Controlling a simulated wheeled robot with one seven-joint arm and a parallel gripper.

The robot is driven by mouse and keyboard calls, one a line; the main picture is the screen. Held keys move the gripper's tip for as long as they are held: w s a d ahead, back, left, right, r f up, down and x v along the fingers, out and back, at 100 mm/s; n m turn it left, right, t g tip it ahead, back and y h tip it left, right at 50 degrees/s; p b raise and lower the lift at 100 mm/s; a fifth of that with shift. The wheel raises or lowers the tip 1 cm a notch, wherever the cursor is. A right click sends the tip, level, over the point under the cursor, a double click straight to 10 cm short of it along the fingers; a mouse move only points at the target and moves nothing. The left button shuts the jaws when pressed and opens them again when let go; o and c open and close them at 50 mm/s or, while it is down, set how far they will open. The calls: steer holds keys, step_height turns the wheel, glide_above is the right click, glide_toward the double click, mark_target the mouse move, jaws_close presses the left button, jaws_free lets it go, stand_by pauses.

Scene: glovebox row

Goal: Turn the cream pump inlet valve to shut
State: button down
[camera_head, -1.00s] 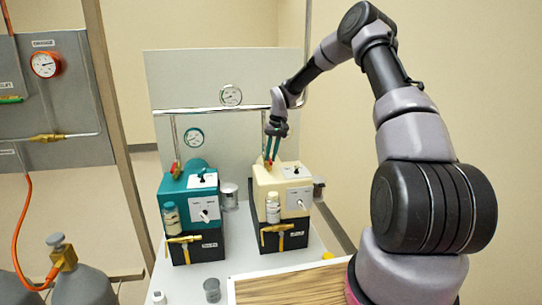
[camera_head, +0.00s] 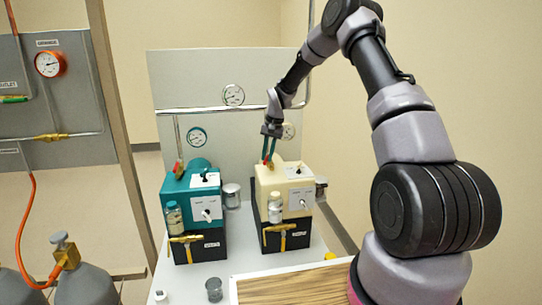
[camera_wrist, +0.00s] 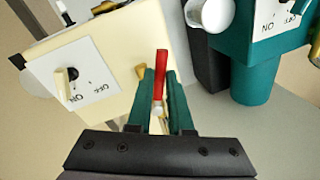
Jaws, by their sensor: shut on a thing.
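The cream pump (camera_head: 285,183) stands on a black base on the bench, right of the teal pump. My gripper (camera_head: 268,160) is at the cream pump's upper left back edge, its teal fingers pointing down. In the wrist view, my gripper (camera_wrist: 160,82) is shut on a red valve handle (camera_wrist: 161,68). The handle lies lengthwise between the fingers beside the cream housing (camera_wrist: 110,45). In the head view the fingers mostly hide this handle, and its exact angle to the pipe cannot be told.
The teal pump (camera_head: 190,189) stands close on the left, with its own red-handled valve (camera_head: 178,169). A pipe (camera_head: 215,109) and gauges (camera_head: 233,95) are behind. Jars (camera_head: 274,212) and brass taps (camera_head: 281,229) are at the pump fronts. A wooden board (camera_head: 290,283) lies in front.

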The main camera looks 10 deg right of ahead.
steer(key=a+m, duration=0.1)
steer(key=w+a+m, duration=0.1)
steer(key=m, duration=0.1)
steer(key=shift+m+t, duration=0.3)
steer(key=m, duration=0.1)
steer(key=w+a+m+h, duration=0.1)
steer(key=m, duration=0.1)
steer(key=shift+w+a+m+t, duration=0.15)
steer(key=shift+m+t, duration=0.15)
steer(key=m, duration=0.1)
steer(key=w+m, duration=0.1)
steer(key=m, duration=0.1)
steer(key=shift+w+a+h, duration=0.3)
steer(key=shift+a, duration=0.1)
steer(key=shift+w+a+m, duration=0.1)
steer(key=shift+w+m, duration=0.25)
steer(key=shift+m, duration=0.45)
steer(key=shift+w+m, duration=0.3)
steer(key=shift+m, duration=0.5)
steer(key=shift+w, duration=0.1)
steer(key=c, duration=0.8)
jaws_free()
steer(key=shift+c, duration=0.2)
